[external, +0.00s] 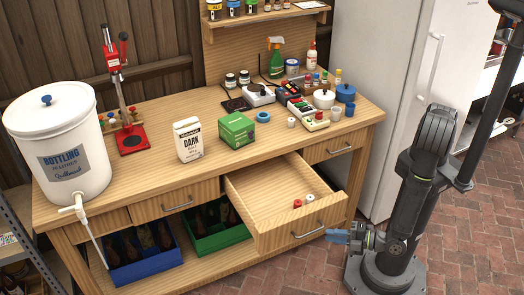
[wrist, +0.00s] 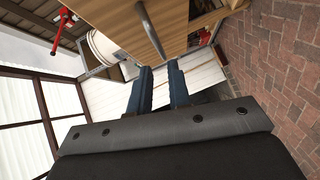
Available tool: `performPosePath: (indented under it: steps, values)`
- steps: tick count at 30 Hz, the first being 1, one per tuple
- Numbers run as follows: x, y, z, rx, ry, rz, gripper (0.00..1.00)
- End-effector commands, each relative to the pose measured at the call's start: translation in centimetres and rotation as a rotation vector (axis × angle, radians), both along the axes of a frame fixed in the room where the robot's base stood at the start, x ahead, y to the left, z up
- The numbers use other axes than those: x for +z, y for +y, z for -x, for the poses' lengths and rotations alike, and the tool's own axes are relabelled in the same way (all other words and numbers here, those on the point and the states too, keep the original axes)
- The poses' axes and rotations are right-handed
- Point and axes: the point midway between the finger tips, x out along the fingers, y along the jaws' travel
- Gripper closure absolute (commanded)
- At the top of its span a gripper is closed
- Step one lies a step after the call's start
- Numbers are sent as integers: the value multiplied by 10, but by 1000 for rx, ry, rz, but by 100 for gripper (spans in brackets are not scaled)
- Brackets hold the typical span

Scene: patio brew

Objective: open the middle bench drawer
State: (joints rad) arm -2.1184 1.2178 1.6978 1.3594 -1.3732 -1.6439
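The middle bench drawer (external: 275,190) is pulled well out from the wooden bench in the external view. Its front carries a silver bar handle (external: 308,231), and small red and white pieces lie inside. My gripper (external: 334,237) is low at the right end of the drawer front, close to the handle. In the wrist view its two blue fingers (wrist: 160,72) stand apart with a clear, empty gap. The handle (wrist: 150,30) shows just beyond the fingertips there; I cannot tell whether they touch it.
The left drawer (external: 177,202) and right drawer (external: 342,148) are shut. A blue crate (external: 145,272) and a green crate (external: 220,240) with bottles stand on the lower shelf. A white fridge (external: 375,90) stands behind my arm. Brick floor is clear in front.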

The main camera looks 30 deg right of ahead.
Motion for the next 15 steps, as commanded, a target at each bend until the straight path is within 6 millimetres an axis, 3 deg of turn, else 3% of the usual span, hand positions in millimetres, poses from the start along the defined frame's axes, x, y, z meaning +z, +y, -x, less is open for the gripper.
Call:
performPosePath:
  steps: [6,15]
  values:
    - [7,-32,34,5,1,-2,82]
    - [13,-60,59,2,0,-2,82]
